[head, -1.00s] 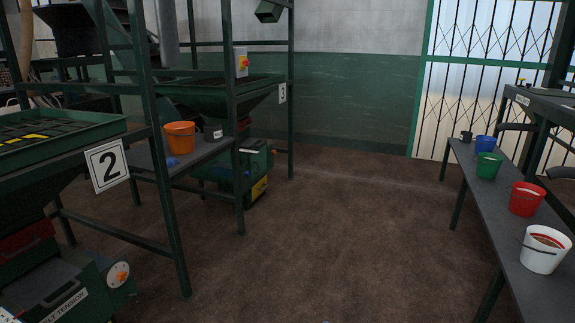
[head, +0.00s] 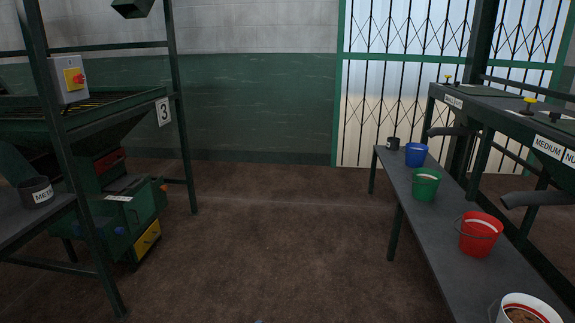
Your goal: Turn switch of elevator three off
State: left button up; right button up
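Elevator three stands at the left of the head view, with a white sign reading 3 (head: 163,111) on its green frame. A grey switch box (head: 68,80) with a yellow plate and a red rotary knob (head: 78,78) is mounted on the front post of that frame, at the upper left. The knob's exact setting is too small to tell. Neither of my grippers shows in the head view.
A grey bench (head: 430,217) at the right holds blue, green, red and white buckets and a small dark cup. A dark METAL container (head: 36,192) sits on a shelf at the left. The brown floor (head: 262,235) between them is clear.

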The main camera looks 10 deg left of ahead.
aim_at(78, 78)
jog(key=i+l+u, duration=0.15)
jog(key=i+u, duration=0.25)
jog(key=i, duration=0.25)
jog(key=i+l+u, duration=0.35)
jog(key=i, duration=0.25)
jog(key=i+l+u, duration=0.75)
jog(key=i+l, duration=0.3)
